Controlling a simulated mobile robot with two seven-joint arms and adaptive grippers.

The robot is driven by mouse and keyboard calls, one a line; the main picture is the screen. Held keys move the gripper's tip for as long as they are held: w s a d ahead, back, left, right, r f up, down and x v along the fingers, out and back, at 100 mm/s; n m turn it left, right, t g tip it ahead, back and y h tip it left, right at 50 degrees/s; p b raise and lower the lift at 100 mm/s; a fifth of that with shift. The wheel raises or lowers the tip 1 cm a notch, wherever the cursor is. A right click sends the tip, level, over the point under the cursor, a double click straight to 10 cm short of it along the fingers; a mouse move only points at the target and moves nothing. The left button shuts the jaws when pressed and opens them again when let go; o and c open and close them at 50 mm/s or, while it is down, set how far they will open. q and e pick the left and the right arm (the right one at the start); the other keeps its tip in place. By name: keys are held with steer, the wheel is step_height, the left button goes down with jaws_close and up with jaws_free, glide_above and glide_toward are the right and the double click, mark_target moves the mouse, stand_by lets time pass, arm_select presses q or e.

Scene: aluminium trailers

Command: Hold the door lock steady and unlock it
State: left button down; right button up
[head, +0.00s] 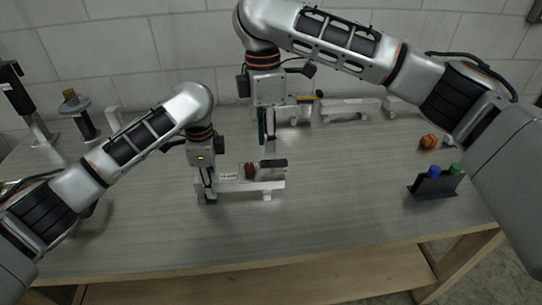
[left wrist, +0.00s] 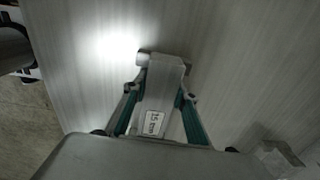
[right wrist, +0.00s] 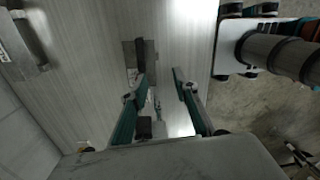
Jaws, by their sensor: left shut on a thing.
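The door lock (head: 237,186) is a pale bar on short feet near the middle of the table. It carries a red part (head: 249,170) and a dark block (head: 274,163) at its right end. My left gripper (head: 207,192) is shut on the left end of the lock. In the left wrist view the labelled grey bar of the lock (left wrist: 163,90) lies between my left fingers (left wrist: 160,92). My right gripper (head: 268,143) is above and behind the lock's right part. In the right wrist view its fingers (right wrist: 160,80) are apart with nothing clamped between them.
A black holder (head: 434,187) with blue and green items and an orange object (head: 428,141) stand on the right. More pale fixtures (head: 344,111) line the back by the wall. A dark post with a disc (head: 85,122) stands back left. The table front is clear.

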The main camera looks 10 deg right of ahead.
mark_target(271, 161)
steer(key=w+d+r+m, duration=0.1)
steer(key=w+r+m, duration=0.1)
steer(key=w+r, duration=0.15)
steer(key=shift+t, duration=0.3)
steer(key=f, duration=1.1)
steer(key=shift+d+f, duration=0.2)
steer(key=shift+f, duration=0.2)
jaws_close()
